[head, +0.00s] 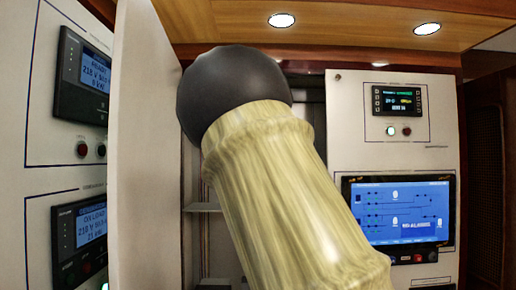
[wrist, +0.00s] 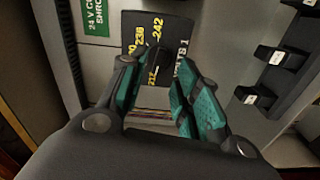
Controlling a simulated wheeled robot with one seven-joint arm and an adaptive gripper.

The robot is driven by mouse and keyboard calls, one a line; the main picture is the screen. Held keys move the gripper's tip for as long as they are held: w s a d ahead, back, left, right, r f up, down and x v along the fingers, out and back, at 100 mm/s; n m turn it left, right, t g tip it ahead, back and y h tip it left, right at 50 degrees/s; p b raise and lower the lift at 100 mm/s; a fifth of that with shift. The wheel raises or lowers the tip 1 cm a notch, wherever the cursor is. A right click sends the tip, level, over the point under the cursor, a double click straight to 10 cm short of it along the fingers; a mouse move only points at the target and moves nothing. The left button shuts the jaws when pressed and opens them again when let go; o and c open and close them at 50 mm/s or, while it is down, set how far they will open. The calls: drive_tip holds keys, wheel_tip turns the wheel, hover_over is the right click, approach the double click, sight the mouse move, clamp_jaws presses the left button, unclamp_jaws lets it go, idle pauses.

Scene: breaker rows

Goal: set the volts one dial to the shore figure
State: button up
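In the wrist view, a dark dial plate (wrist: 143,22) carries yellow figures and a white label that partly reads "1". I read 242 and what looks like 236; another figure, perhaps 212, is partly covered. The dark volts one knob (wrist: 160,68) is near my fingertips, and its pointing direction is unclear. My gripper (wrist: 155,80) has its teal-padded fingers apart, one on each side of the knob area; I cannot tell whether they touch it. In the head view, the upper left display (head: 94,75) seems to read READY, 218 V. Neither the dial nor my gripper shows there.
A lower left display (head: 91,227) seems to read ON LOAD, 218 V. At right are a small dark display (head: 398,101) and a blue screen (head: 404,212). An open pale door panel (head: 145,150) stands at left. Several black breakers (wrist: 270,55) sit right of the dial.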

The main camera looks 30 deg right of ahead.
drive_tip(key=v, duration=0.7)
drive_tip(key=shift+s, duration=0.3)
drive_tip(key=shift+a, duration=0.1)
